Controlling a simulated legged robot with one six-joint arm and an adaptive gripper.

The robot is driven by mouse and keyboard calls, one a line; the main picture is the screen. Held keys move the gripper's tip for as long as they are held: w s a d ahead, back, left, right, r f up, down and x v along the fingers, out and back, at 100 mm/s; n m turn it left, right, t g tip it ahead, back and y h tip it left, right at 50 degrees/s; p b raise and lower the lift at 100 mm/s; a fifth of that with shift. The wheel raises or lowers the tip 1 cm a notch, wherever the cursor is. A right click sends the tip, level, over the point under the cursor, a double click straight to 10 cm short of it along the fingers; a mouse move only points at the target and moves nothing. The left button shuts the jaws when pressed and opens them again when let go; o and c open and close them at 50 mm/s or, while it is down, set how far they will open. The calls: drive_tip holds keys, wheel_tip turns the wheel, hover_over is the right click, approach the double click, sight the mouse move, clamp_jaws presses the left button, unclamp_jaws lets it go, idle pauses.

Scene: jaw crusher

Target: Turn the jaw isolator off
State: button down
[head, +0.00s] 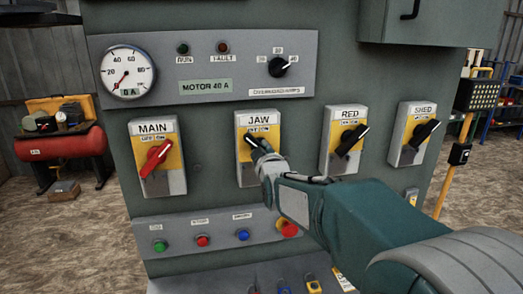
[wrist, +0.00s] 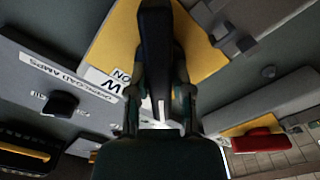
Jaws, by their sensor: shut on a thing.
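The jaw isolator (head: 245,172) is a yellow-faced grey box labelled JAW, second from the left in the row on the panel. Its black handle (head: 254,142) slants, with its visible end toward the upper left. My gripper (head: 266,158) reaches in from the lower right and covers the handle's lower part. In the wrist view, the black handle (wrist: 154,55) stands between the two fingers of my gripper (wrist: 160,100), which is shut on it. The JAW label is partly hidden there, and the handle's exact on or off mark cannot be read.
Beside it are the MAIN isolator (head: 173,182) with a red handle, the RED isolator (head: 335,160) and the SHED isolator (head: 405,155). A push-button strip (head: 175,250) with a red stop button (head: 287,228) lies below. A meter panel (head: 200,60) is above.

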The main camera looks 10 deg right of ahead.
drive_tip(key=shift+a, duration=0.1)
idle(0.3)
drive_tip(key=c, duration=0.5)
unclamp_jaws()
drive_tip(key=shift+a, duration=0.15)
drive_tip(key=s, duration=1.2)
drive_tip(key=shift+f, duration=0.1)
